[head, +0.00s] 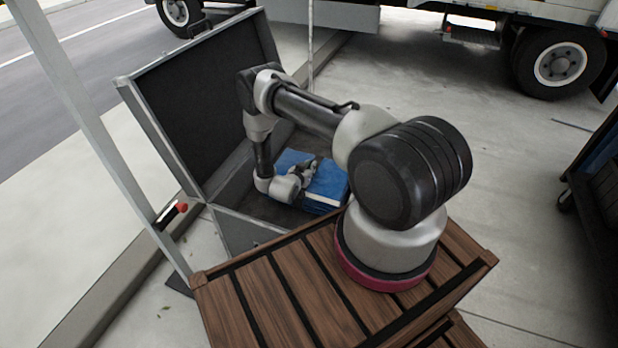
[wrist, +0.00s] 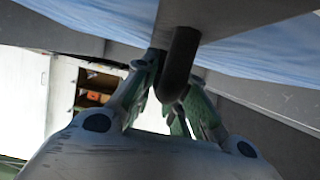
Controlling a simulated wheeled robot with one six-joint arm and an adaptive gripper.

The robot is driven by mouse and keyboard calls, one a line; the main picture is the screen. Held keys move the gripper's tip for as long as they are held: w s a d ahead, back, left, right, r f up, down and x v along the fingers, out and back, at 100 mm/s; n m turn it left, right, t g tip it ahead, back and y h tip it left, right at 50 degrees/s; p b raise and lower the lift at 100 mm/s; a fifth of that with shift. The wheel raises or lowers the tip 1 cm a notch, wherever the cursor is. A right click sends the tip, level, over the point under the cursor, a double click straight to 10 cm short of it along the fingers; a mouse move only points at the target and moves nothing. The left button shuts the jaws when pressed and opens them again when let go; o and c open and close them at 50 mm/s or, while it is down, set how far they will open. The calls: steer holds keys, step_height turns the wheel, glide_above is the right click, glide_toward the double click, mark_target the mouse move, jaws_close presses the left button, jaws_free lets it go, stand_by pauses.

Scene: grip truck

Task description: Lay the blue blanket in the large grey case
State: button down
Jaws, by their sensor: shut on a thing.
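The large grey case (head: 150,110) stands open on the ground, its dark-lined lid raised at the back left. The blue blanket (head: 328,182) is folded and sits inside the case, with a pale band on its near side. My gripper (head: 310,170) is at the blanket inside the case and is shut on it. In the wrist view the blanket (wrist: 100,22) spreads across the top of the picture, and my gripper's fingers (wrist: 170,95) reach up to a dark strap-like part at it. The blanket's underside and its contact with the case floor are hidden.
My arm stands on a brown slatted wooden surface (head: 250,300) in front of the case. A thin grey post (head: 90,130) rises at the left. A truck wheel (head: 560,64) is at the back right, and a dark cart (head: 600,190) stands at the right edge. Open pavement lies between.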

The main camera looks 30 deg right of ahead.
steer(key=shift+f, duration=2.2)
steer(key=shift+f, duration=0.1)
steer(key=c, duration=1.5)
jaws_free()
steer(key=shift+o, duration=0.2)
